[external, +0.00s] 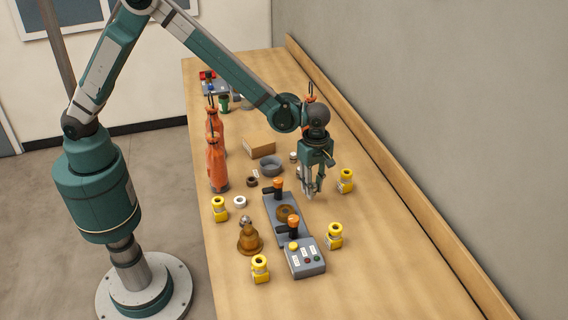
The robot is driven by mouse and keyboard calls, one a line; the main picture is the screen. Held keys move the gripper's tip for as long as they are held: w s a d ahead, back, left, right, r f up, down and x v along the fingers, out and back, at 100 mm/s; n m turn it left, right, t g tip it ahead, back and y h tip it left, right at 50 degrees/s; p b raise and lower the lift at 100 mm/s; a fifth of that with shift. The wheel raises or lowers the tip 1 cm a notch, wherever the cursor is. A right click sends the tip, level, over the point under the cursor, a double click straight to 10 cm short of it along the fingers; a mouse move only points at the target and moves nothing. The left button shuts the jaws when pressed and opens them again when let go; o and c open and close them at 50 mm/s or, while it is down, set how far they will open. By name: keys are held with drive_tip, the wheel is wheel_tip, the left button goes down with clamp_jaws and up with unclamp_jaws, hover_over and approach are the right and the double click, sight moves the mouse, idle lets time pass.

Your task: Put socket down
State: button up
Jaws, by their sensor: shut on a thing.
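My gripper (313,192) points down over the right half of the table, just left of a yellow bumper-like block. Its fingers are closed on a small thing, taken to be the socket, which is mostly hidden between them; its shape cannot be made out. The fingertips are close to the table top, but whether the held thing touches it cannot be told. Left of the gripper, a grey tray (270,201) carries an orange-topped lever (278,184) and a brown ring (286,212).
Several yellow blocks (346,181) stand around the tray. A grey button box (304,262), brass bell-shaped part (249,241), orange bottles (216,166), grey bowl (270,167) and cardboard box (258,146) crowd the table. A wooden ledge (400,185) runs along the wall. The table's near right is clear.

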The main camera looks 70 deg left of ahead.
drive_tip(key=shift+f, duration=1.6)
drive_tip(key=shift+f, duration=0.15)
drive_tip(key=o, duration=1)
drive_tip(key=shift+c, duration=0.2)
drive_tip(key=shift+r, duration=0.2)
wheel_tip(320, 180, up, 12)
